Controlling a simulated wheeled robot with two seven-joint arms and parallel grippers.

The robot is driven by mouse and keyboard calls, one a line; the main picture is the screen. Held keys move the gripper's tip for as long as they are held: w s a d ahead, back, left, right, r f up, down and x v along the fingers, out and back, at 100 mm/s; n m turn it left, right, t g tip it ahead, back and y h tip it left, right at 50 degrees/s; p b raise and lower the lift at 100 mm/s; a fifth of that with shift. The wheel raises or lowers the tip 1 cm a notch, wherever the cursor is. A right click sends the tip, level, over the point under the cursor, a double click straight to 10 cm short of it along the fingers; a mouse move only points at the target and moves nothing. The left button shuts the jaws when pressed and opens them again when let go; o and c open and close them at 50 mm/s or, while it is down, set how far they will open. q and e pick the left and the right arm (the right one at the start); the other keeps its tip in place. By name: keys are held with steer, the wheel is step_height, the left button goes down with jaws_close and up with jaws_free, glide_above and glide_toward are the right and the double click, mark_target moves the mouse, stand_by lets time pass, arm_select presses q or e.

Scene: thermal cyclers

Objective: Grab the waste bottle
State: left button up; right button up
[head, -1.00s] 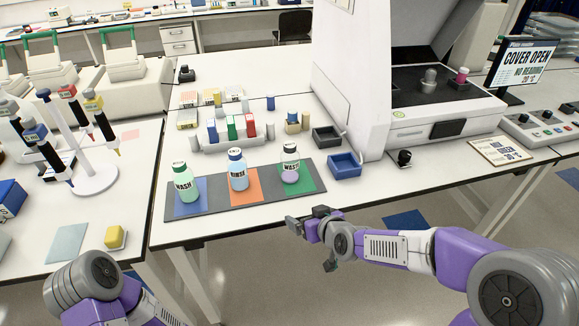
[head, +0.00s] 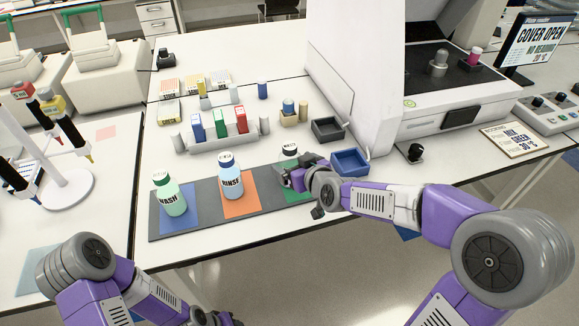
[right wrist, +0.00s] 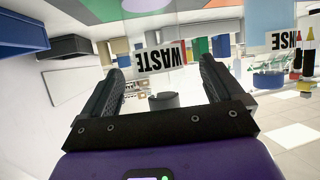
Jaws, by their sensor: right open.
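The waste bottle (head: 290,151) stands on the right part of the dark mat (head: 200,222). In the head view its cap shows, while my right gripper (head: 290,180) hides most of its body. In the right wrist view, which is upside down, the bottle's WASTE label (right wrist: 167,57) shows between the two open fingers of my right gripper (right wrist: 160,78). The fingers stand either side of the bottle; I cannot tell whether they touch it. The tip of my left arm, with the left gripper (head: 217,318), shows at the bottom edge, too cut off to judge.
The rinse bottle (head: 231,177) and the wash bottle (head: 169,195) stand left of it on the mat. A blue tray (head: 350,162) sits close to the right, before the big white machine (head: 360,75). A rack of coloured boxes (head: 215,138) stands behind.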

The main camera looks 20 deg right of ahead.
mark_target(290, 161)
steer(key=x, duration=0.3)
steer(key=shift+w+f, duration=0.1)
steer(key=shift+w, duration=0.2)
steer(key=c, duration=1.1)
